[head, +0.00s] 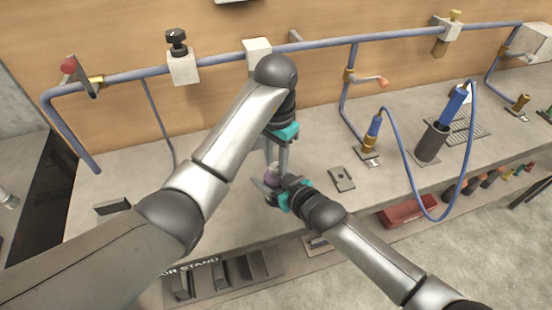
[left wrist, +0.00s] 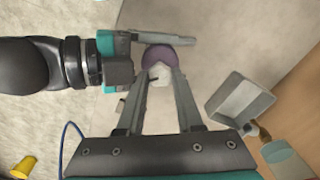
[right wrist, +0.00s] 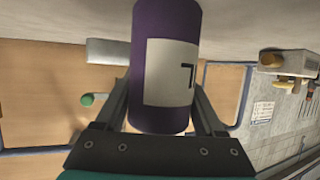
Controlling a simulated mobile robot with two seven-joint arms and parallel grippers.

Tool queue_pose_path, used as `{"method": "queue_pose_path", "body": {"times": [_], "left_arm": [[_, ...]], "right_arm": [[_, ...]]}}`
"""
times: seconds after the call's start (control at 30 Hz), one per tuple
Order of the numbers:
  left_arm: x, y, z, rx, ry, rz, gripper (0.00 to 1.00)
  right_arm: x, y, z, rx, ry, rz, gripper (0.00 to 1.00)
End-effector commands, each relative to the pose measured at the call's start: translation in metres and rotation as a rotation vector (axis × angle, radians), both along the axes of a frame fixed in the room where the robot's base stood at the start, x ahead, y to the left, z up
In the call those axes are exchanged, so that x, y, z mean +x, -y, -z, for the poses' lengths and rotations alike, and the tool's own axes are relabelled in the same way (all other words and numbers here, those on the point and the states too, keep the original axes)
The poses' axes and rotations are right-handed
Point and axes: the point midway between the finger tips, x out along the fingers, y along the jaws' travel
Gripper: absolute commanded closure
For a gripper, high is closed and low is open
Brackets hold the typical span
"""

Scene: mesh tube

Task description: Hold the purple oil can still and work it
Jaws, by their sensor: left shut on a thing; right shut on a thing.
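The purple oil can (head: 271,173) stands on the bench near its front edge, mostly hidden by my grippers in the head view. The right wrist view shows its purple body with a white label (right wrist: 165,70) between the fingers. My right gripper (head: 268,186) is shut on the can's body from the side. My left gripper (head: 276,168) points down from above. In the left wrist view, its fingers (left wrist: 160,76) close on the pale top piece (left wrist: 159,77) of the can, with the purple body (left wrist: 172,56) behind it.
A small grey plate (head: 341,179) lies on the bench to the right. A blue tool in a dark holder (head: 431,143) stands further right, with a hanging blue hose (head: 408,160). A blue pipe (head: 220,62) with valves runs along the back wall. A red case (head: 408,211) sits below the bench.

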Motion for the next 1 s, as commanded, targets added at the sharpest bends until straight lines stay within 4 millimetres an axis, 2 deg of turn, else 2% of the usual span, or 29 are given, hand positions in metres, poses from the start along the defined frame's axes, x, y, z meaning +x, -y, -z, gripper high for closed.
{"method": "queue_pose_path", "body": {"times": [0.1,0.13,0.37,0.63,0.77,0.87,1.0], "left_arm": [[0.002,0.002,-0.003,-0.006,0.010,0.001,1.00],[0.002,0.002,-0.003,-0.006,0.010,0.001,0.61],[0.001,0.001,-0.001,-0.003,0.003,0.001,0.36],[-0.001,0.003,0.001,-0.006,0.000,0.009,0.34],[0.003,0.019,0.000,-0.053,0.043,0.051,0.34],[-0.001,0.005,0.001,-0.011,0.002,0.013,0.34],[-0.003,0.002,0.001,-0.001,-0.011,0.006,0.34]], "right_arm": [[-0.003,-0.002,0.003,-0.002,-0.006,-0.003,1.00],[-0.003,-0.002,0.003,-0.002,-0.006,-0.003,1.00],[-0.002,-0.001,0.002,-0.002,-0.006,-0.002,1.00],[-0.001,0.000,0.002,-0.002,-0.006,0.001,1.00],[-0.001,0.000,0.002,-0.003,-0.005,0.000,1.00],[-0.001,0.000,0.002,-0.002,-0.006,-0.001,1.00],[0.000,0.001,0.002,-0.004,-0.005,0.003,1.00]]}}
